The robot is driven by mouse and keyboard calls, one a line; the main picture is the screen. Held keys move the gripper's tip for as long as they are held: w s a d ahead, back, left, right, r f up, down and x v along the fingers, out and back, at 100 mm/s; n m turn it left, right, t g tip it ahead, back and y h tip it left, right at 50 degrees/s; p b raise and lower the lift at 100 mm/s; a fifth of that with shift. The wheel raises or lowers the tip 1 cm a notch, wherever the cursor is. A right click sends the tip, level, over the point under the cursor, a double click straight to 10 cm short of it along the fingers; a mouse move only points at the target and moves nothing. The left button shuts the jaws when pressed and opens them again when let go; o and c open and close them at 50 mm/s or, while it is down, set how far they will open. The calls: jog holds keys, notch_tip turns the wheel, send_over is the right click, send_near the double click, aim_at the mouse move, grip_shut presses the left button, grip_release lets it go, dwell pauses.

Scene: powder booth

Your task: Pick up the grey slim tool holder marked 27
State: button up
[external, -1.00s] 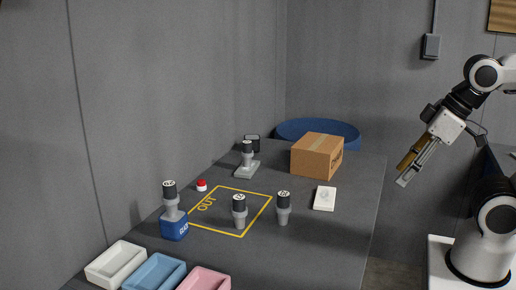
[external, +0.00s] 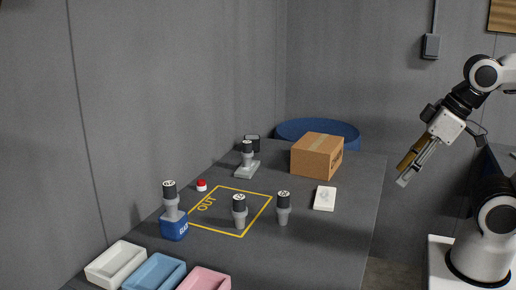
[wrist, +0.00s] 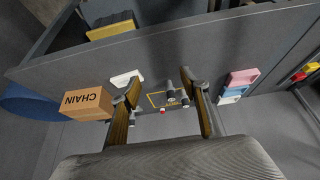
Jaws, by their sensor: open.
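Several grey tool holders with black tops carrying white marks stand on the dark table; the numbers are too small to read. One holder (external: 239,211) stands inside the yellow OUT outline, and another (external: 283,208) stands just right of it. A third holder (external: 170,196) sits upright in a blue block (external: 174,225). Another (external: 247,155) stands on a pale grey base farther back. My gripper (external: 404,174) is open and empty, high to the right of the table and well apart from the holders. In the wrist view the holders (wrist: 170,95) show small between my open fingers (wrist: 163,95).
A cardboard box (external: 317,156) stands at the back of the table, with a white flat item (external: 324,198) in front. A red-topped white piece (external: 201,186) is near the wall. White (external: 116,264), blue (external: 154,272) and pink (external: 204,279) trays line the near end. A blue drum (external: 318,130) is behind.

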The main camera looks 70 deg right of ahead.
jog(key=shift+w, duration=0.1)
jog(key=shift+c, duration=0.5)
jog(key=w+d+r+n+t+h, duration=0.1)
jog(key=w+d+r+t, duration=0.3)
jog(key=w, duration=0.9)
jog(key=w+d+f+n+t+h, duration=0.15)
jog(key=w+d, duration=0.35)
jog(key=w, duration=0.9)
jog(key=n+g+y, duration=0.1)
jog(key=n+y, duration=0.5)
jog(key=y, duration=0.6)
send_near(240, 211)
jog(key=w+r, duration=0.2)
jog(key=shift+w+d, duration=0.2)
jog(key=shift+d, duration=0.2)
jog(key=shift+x, duration=1.35)
